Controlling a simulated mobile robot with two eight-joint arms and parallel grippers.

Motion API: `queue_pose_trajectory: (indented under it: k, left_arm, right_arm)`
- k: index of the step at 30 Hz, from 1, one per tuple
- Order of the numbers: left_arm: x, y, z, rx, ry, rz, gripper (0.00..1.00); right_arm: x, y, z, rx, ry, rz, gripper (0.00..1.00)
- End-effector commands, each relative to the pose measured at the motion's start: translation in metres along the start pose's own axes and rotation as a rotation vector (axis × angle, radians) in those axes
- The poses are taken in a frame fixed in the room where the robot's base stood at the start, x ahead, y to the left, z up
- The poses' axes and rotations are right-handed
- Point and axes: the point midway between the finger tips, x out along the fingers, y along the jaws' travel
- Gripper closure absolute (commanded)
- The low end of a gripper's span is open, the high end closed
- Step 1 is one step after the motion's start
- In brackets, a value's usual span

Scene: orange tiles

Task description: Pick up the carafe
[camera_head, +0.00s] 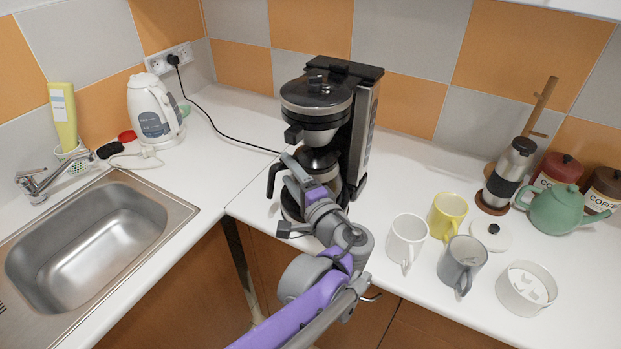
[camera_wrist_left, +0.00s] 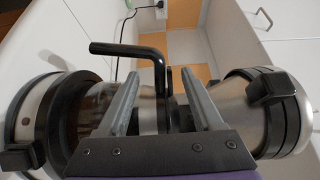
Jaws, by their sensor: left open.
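The carafe (camera_head: 317,158) is glass with a metal band and a black handle (camera_head: 271,180). It stands inside the black and silver coffee maker (camera_head: 366,120), under the brew basket. My left gripper (camera_head: 300,172) is in front of the carafe and hides much of it. In the left wrist view the fingers of my left gripper (camera_wrist_left: 160,88) are open, one on each side of the carafe's metal band (camera_wrist_left: 150,98). The black handle (camera_wrist_left: 128,50) sticks out beyond the fingers there. I cannot tell whether either finger touches the carafe. My right gripper is out of view.
To the right stand a white mug (camera_head: 405,240), a yellow mug (camera_head: 447,214), a grey mug (camera_head: 462,262) and a white bowl (camera_head: 526,289). A green teapot (camera_head: 556,208) is farther right. A sink (camera_head: 90,240) and white kettle (camera_head: 153,110) are left. A black cord crosses the counter.

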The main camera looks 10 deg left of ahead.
Motion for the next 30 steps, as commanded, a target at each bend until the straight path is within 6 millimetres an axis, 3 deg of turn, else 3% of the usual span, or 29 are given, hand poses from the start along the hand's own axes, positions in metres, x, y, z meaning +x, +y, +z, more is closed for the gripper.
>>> queue_pose_trajectory:
  k: [12, 21, 23, 30]
  left_arm:
    - [0.050, -0.003, 0.004, -0.001, -0.002, 0.001, 0.32]
    - [0.056, -0.003, 0.003, -0.001, 0.001, 0.001, 0.32]
    - [0.056, -0.003, 0.003, -0.001, 0.001, 0.001, 0.40]
    - [0.055, -0.003, 0.003, -0.001, 0.001, 0.001, 0.83]
  right_arm:
    - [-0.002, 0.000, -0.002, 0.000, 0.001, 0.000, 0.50]
    - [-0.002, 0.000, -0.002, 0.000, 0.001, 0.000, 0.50]
    - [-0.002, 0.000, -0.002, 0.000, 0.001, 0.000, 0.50]
    - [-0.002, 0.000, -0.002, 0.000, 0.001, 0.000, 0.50]
